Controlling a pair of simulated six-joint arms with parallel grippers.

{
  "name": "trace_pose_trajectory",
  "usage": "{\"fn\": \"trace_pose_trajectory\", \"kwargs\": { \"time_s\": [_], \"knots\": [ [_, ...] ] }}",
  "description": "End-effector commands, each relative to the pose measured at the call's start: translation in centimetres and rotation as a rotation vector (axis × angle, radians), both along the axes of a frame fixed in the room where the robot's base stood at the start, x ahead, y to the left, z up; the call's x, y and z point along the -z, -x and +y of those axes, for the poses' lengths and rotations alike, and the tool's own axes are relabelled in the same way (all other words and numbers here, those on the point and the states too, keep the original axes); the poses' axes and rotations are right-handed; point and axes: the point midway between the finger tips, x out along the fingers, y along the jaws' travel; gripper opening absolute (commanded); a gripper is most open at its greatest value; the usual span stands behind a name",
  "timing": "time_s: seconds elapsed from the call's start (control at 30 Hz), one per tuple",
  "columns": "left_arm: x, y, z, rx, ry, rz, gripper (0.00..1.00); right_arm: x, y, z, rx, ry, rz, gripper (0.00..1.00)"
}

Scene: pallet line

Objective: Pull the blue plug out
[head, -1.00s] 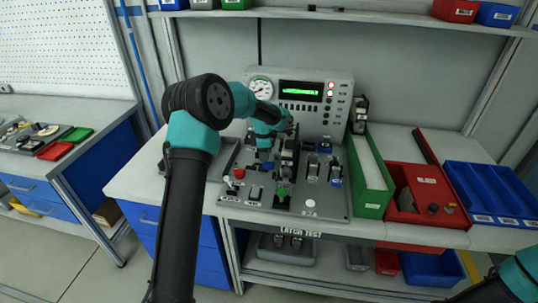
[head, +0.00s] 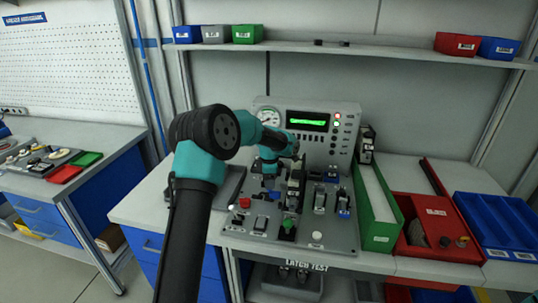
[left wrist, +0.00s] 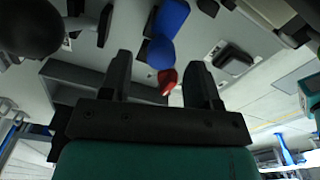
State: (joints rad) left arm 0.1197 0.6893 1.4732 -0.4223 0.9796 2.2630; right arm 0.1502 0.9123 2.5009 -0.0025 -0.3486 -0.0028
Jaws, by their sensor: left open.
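The blue plug (left wrist: 170,18) shows in the left wrist view as a rounded blue body near the top, in line with the gap between my fingers. In the head view my left gripper (head: 268,180) points down over the left half of the grey test panel (head: 262,238). Whether a finger touches the plug, I cannot tell. My right gripper is out of view.
A console (head: 344,117) with a gauge rises behind. Green, red and blue bins (head: 495,225) fill the bench to the right.

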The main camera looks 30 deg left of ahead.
Motion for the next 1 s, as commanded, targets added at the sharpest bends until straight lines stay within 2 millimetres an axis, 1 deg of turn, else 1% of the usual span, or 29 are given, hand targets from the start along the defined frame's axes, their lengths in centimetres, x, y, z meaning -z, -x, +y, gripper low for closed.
{"fn": "trace_pose_trajectory", "kwargs": {
  "time_s": [0.03,0.17,0.5,0.7,0.83,1.0],
  "knots": [
    [-0.9,0.0,0.0,0.0,-0.001,-0.003,0.56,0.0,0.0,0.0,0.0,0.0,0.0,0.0],
    [-3.2,-0.1,0.1,-0.001,-0.001,-0.004,0.56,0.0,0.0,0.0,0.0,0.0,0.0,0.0],
    [-9.8,0.0,0.1,-0.001,-0.001,-0.005,0.56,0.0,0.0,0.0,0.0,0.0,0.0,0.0],
    [-13.4,0.0,0.1,-0.001,-0.001,-0.003,0.56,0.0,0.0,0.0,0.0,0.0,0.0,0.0],
    [-14.9,0.0,0.1,-0.002,-0.001,-0.003,0.56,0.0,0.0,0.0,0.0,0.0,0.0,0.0],
    [-15.7,0.1,0.1,-0.002,-0.001,-0.001,0.56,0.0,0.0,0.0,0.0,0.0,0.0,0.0]
  ]
}}
